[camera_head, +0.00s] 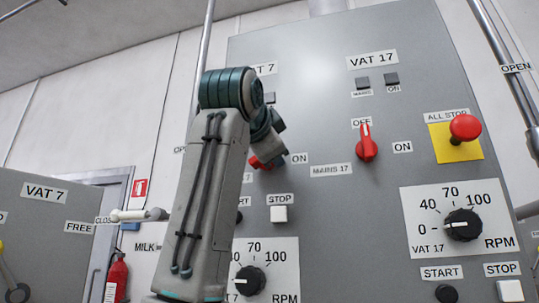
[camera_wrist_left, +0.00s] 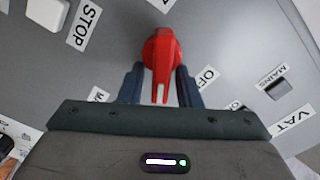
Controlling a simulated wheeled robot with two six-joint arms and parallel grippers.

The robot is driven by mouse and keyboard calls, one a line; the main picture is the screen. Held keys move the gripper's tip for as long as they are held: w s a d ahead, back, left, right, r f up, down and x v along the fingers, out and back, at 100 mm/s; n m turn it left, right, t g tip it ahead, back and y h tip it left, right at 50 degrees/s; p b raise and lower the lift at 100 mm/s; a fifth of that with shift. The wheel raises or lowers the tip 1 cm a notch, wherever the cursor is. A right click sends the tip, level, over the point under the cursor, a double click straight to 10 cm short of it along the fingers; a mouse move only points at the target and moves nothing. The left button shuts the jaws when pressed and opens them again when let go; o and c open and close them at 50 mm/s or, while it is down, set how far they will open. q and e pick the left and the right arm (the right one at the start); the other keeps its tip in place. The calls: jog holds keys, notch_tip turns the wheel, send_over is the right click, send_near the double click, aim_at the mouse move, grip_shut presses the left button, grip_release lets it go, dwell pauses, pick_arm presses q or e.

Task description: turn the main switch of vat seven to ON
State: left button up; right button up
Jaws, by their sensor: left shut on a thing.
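The main switch of vat seven is a red knob (camera_head: 258,162) on the grey panel, mostly hidden behind my left arm in the head view. In the left wrist view the red knob (camera_wrist_left: 161,50) sits between the two fingers of my left gripper (camera_wrist_left: 160,85), which is shut on it. Its narrow marked end points toward the palm, turned away from the OFF label (camera_wrist_left: 207,77). The ON label (camera_head: 300,158) is right of the knob in the head view. Whether the knob fully reaches ON is hard to tell. My right gripper is not in view.
A like red switch (camera_head: 367,142) for vat 17 stands to the right, pointing at OFF. A red ALL STOP button (camera_head: 465,127) is at far right. Below are a white STOP button (camera_head: 279,214) and RPM dials (camera_head: 250,280). A white handle (camera_head: 138,215) is at left.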

pick_arm(q)
jog(key=shift+d+f+m+b, duration=0.2)
jog(key=shift+f+m+b, duration=0.15)
jog(key=shift+m, duration=0.65)
jog(key=shift+c, duration=0.6)
jog(key=shift+s+d+f+m, duration=0.1)
jog(key=shift+m, duration=0.3)
grip_shut()
jog(key=shift+f+m+b, duration=0.1)
jog(key=shift+m+b, duration=0.35)
jog(key=shift+m, duration=0.55)
jog(key=shift+s+m, duration=0.1)
jog(key=shift+m, duration=0.5)
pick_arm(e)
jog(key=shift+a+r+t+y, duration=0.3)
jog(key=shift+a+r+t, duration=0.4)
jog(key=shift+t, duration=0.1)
pick_arm(q)
jog(key=shift+m, duration=0.3)
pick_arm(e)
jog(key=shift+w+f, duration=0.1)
